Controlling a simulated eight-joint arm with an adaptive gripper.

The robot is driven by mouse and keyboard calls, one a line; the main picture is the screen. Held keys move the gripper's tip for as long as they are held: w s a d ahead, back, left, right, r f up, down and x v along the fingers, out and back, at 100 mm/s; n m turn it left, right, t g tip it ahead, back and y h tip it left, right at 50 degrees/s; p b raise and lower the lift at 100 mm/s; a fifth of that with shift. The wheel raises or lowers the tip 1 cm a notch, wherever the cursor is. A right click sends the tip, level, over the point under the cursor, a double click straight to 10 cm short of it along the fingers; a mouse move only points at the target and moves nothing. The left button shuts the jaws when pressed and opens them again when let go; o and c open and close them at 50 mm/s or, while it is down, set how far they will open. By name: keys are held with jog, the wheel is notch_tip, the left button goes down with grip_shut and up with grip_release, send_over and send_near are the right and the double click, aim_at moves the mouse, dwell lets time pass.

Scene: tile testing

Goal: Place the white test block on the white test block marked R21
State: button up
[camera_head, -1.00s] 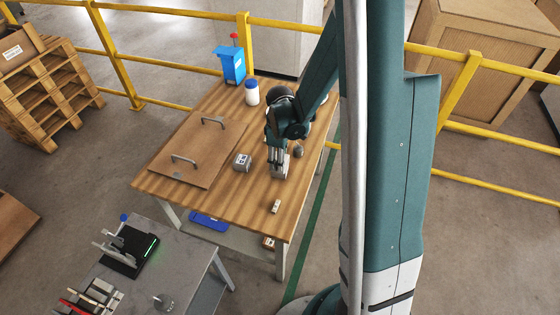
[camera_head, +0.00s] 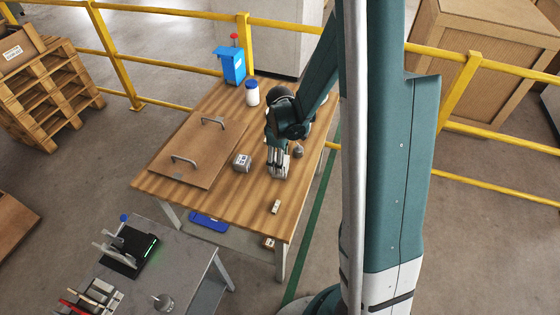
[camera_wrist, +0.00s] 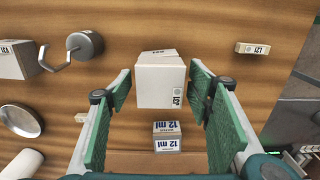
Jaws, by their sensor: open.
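In the wrist view the white test block (camera_wrist: 160,86) stands between the two fingers of my gripper (camera_wrist: 160,80), with a gap on each side. Its near right corner has a small label. Just behind its top edge, part of another white block marked R21 (camera_wrist: 162,54) shows, slightly turned. It appears to lie under the first block, but most of it is hidden, so I cannot tell how they touch. In the head view my gripper (camera_head: 278,165) is low over the wooden table, fingers spread, with white between them.
In the wrist view a box marked 12 ml (camera_wrist: 167,136) lies below the block. A grey hooked weight (camera_wrist: 84,45) and a labelled box (camera_wrist: 16,60) are left; a small labelled block (camera_wrist: 253,48) is right. A handled board (camera_head: 205,150) covers the table's left side.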

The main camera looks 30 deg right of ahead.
notch_tip(320, 180, up, 12)
jog(key=p, duration=0.2)
dwell(0.5)
dwell(0.7)
jog(key=s+a+r+m+t, duration=0.3)
jog(key=s+a+r+m, duration=0.1)
jog(key=s+r, duration=0.6)
jog(key=s+a+r+m+t, duration=0.4)
jog(key=s+a+r+m, duration=0.1)
jog(key=s+r, duration=0.4)
jog(key=shift+s+a+r, duration=0.4)
jog(key=shift+a+r, duration=0.05)
jog(key=shift+r, duration=0.25)
dwell(1.8)
